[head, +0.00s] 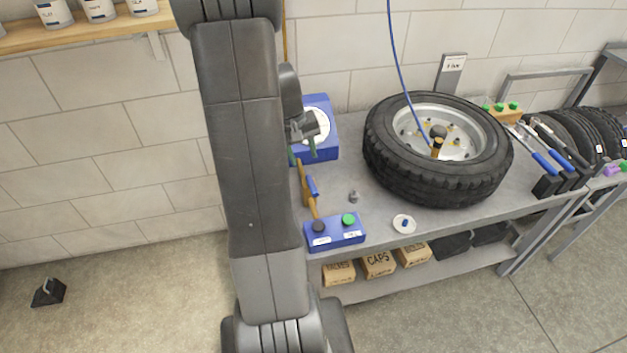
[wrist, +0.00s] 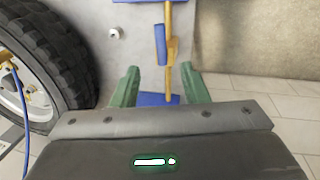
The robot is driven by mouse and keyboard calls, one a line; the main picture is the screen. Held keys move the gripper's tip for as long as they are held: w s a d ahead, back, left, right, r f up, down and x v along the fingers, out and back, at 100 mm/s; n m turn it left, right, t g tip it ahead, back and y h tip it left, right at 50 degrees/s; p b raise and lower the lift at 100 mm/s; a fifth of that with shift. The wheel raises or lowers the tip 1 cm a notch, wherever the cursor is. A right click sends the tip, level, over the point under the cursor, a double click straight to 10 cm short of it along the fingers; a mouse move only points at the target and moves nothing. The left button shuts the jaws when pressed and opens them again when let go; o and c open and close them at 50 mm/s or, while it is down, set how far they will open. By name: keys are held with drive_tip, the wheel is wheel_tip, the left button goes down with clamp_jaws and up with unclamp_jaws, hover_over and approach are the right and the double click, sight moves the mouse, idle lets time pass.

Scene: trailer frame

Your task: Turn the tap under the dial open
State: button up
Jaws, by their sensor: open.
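The blue tap lever (head: 313,186) is on a brass pipe (head: 304,180) below the dial (head: 316,122), a white round face on a blue box. In the wrist view the lever (wrist: 160,45) lies roughly along the pipe (wrist: 170,50), just to its left. My gripper (head: 302,153) is in front of the dial's lower part, above the lever in the picture, and covers part of the dial. In the wrist view my gripper (wrist: 159,79) has its green fingers spread, one on each side of the pipe's line, with nothing held. The lever is beyond the fingertips.
A blue box (head: 335,232) with a black and a green button is at the pipe's lower end. A tyre (head: 438,148) lies on the bench to the right. A small metal piece (head: 354,196) and a white disc (head: 404,223) lie between. Floor on the left is mostly clear.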

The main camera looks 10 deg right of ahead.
sight(313, 188)
drive_tip(key=f, duration=0.4)
drive_tip(key=d+f, duration=0.1)
drive_tip(key=f, duration=0.3)
drive_tip(key=d+f, duration=0.1)
drive_tip(key=f, duration=0.4)
drive_tip(key=shift+d+p, duration=0.25)
drive_tip(key=shift+p, duration=0.15)
clamp_jaws()
